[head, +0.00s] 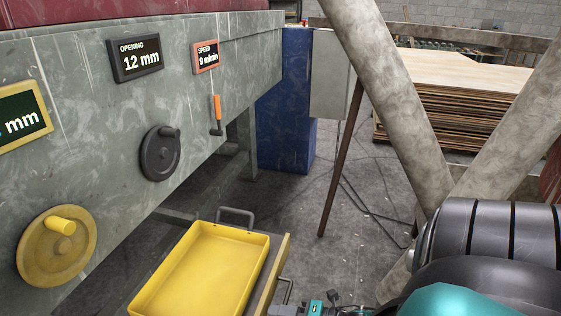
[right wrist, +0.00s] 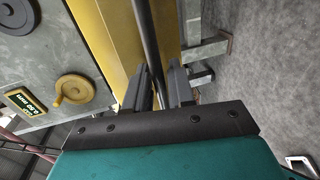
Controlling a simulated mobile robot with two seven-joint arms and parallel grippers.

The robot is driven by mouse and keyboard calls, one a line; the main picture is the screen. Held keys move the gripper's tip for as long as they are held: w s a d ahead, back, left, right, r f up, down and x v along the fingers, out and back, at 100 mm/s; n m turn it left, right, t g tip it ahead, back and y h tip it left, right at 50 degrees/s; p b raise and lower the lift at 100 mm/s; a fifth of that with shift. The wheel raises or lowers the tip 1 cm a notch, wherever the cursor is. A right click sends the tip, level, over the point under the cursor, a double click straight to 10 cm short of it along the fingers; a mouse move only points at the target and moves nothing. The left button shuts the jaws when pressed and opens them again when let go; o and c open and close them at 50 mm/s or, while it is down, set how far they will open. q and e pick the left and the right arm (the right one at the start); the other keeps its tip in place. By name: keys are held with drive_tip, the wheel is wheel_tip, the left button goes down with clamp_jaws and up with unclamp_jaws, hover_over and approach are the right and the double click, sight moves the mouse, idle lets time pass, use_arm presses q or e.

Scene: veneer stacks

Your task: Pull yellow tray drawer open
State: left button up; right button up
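The yellow tray (head: 205,262) sits in a drawer beside the grey machine, at the bottom middle of the head view. The drawer's front panel (head: 276,262) faces right and carries a grey bar handle (head: 287,291). In the right wrist view the dark handle bar (right wrist: 148,40) runs between the two fingers of my right gripper (right wrist: 161,82), along the yellow surface (right wrist: 110,38). The fingers stand apart, with a gap visible on the bar's right side. In the head view only part of this gripper shows at the bottom edge. My left gripper is out of view.
The machine (head: 100,110) has a yellow handwheel (head: 57,246) and a black handwheel (head: 160,153). A blue cabinet (head: 285,105) and a veneer stack (head: 450,95) stand behind. Slanted pale posts (head: 385,90) rise at right. Floor right of the drawer is mostly clear.

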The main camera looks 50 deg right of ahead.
drive_tip(key=shift+o, duration=0.7)
drive_tip(key=p+v, duration=0.2)
drive_tip(key=v, duration=1.1)
drive_tip(key=shift+f, duration=0.1)
